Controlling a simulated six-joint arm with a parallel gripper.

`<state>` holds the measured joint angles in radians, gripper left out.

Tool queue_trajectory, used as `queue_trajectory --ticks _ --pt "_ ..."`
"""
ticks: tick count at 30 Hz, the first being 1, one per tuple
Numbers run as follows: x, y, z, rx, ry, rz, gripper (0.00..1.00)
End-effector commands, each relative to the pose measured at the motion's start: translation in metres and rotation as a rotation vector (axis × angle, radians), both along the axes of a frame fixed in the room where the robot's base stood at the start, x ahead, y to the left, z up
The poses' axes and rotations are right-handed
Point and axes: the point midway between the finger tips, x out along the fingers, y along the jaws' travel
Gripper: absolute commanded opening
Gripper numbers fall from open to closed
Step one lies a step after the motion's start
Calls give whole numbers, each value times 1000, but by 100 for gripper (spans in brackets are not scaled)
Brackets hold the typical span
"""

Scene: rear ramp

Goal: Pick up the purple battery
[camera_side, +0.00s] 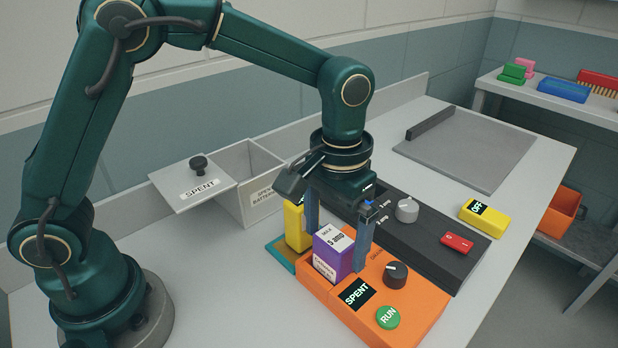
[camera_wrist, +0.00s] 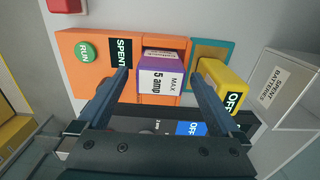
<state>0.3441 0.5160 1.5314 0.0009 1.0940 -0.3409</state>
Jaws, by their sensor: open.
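The purple battery (camera_side: 332,252) with a white "5 amp" label stands upright in the slot of the orange tester (camera_side: 400,308). The tester shows a "SPENT" display, a dark knob and a green RUN button. The battery also shows in the wrist view (camera_wrist: 161,76). My gripper (camera_side: 338,250) points down over the battery, open, with one finger on either side of it. In the wrist view the fingertips (camera_wrist: 160,78) straddle the battery, with a gap on the yellow box's side. I cannot tell if either finger touches it.
A yellow box (camera_side: 297,228) stands on a teal pad just behind the battery. A dark grey unit (camera_side: 440,228) with a knob and red switch lies alongside. A spent-batteries bin (camera_side: 243,185) has its lid (camera_side: 192,186) beside it. Another yellow box (camera_side: 486,217) lies right.

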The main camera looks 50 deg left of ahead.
Motion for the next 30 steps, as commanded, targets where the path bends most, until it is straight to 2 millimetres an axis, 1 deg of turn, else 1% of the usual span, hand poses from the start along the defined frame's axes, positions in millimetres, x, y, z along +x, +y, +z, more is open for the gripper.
queue_trajectory --ticks 1,3,6,9,15,16,17,18,20,21,23,24,30 --pt "-1 1 -7 2 4 1 100" --pt "-1 1 -16 2 3 1 100" --pt "0 1 -23 1 0 2 100" --pt "0 1 -27 1 -1 2 100" --pt "0 1 -27 0 -2 2 100" --pt "0 1 -27 0 -2 2 96" --pt "0 1 -27 0 -2 2 85" --pt "0 1 -26 0 -2 2 69" --pt "0 1 -26 0 -2 2 46" --pt "0 1 -26 0 -2 2 31" --pt "0 1 -26 0 -3 2 8" --pt "0 1 -26 0 -3 2 0" --pt "1 0 -26 -1 -4 2 0"
